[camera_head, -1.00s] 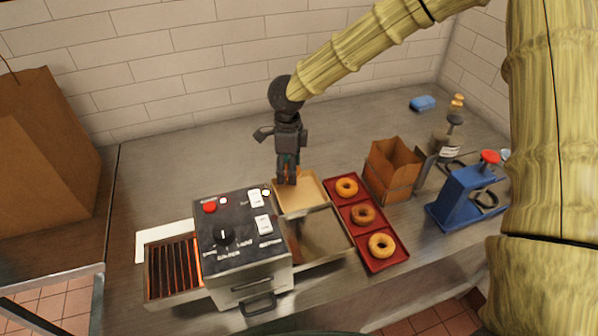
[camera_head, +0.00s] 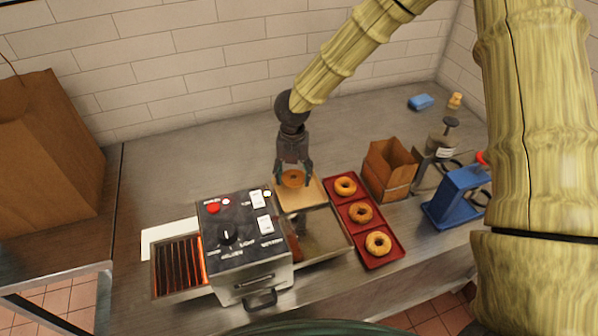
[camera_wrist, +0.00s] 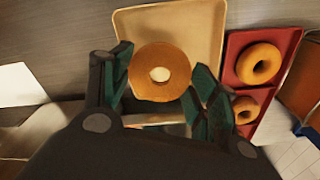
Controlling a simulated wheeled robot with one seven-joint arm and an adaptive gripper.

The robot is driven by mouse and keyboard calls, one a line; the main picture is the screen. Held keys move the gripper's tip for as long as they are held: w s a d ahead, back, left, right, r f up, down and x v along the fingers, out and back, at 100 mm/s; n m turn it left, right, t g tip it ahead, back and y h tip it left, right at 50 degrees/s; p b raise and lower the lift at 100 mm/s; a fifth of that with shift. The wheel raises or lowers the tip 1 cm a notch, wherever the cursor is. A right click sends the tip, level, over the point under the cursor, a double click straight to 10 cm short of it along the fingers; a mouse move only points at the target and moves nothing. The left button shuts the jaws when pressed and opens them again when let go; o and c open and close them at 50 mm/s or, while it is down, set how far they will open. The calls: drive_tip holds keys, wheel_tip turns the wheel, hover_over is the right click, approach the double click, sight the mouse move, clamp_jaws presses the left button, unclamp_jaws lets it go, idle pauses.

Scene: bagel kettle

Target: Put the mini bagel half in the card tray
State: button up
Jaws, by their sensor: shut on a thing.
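The mini bagel half (camera_head: 293,179) is a round golden-brown ring with a pale centre in the wrist view (camera_wrist: 160,72). My gripper (camera_head: 293,182) is shut on it, with the dark green fingers on its two sides in the wrist view (camera_wrist: 163,88). The card tray (camera_head: 312,196) is a shallow tan tray behind the toaster's steel chute. The bagel half is over this tray, which also shows in the wrist view (camera_wrist: 205,22). I cannot tell whether the bagel half touches the tray floor.
A black-topped toaster (camera_head: 240,232) with a steel chute (camera_head: 325,236) stands in front of the card tray. A red tray (camera_head: 378,258) with three bagels lies to the right. Beyond it are a brown carton (camera_head: 388,170) and a blue device (camera_head: 452,196).

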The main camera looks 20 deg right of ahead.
sight(299, 194)
drive_tip(key=m, duration=0.4)
drive_tip(key=m+p, duration=0.1)
drive_tip(key=m, duration=0.1)
drive_tip(key=shift+s+d+f, duration=0.1)
drive_tip(key=shift+d, duration=0.3)
drive_tip(key=m, duration=0.4)
drive_tip(key=shift+d+f+m+p, duration=0.15)
drive_tip(key=shift+d+m+p, duration=0.15)
drive_tip(key=shift+m+p, duration=0.1)
drive_tip(key=shift+f+b, duration=1.6)
drive_tip(key=shift+f, duration=1.15)
drive_tip(key=o, duration=0.9)
drive_tip(key=shift+o, duration=0.5)
drive_tip(key=shift+o, duration=1.3)
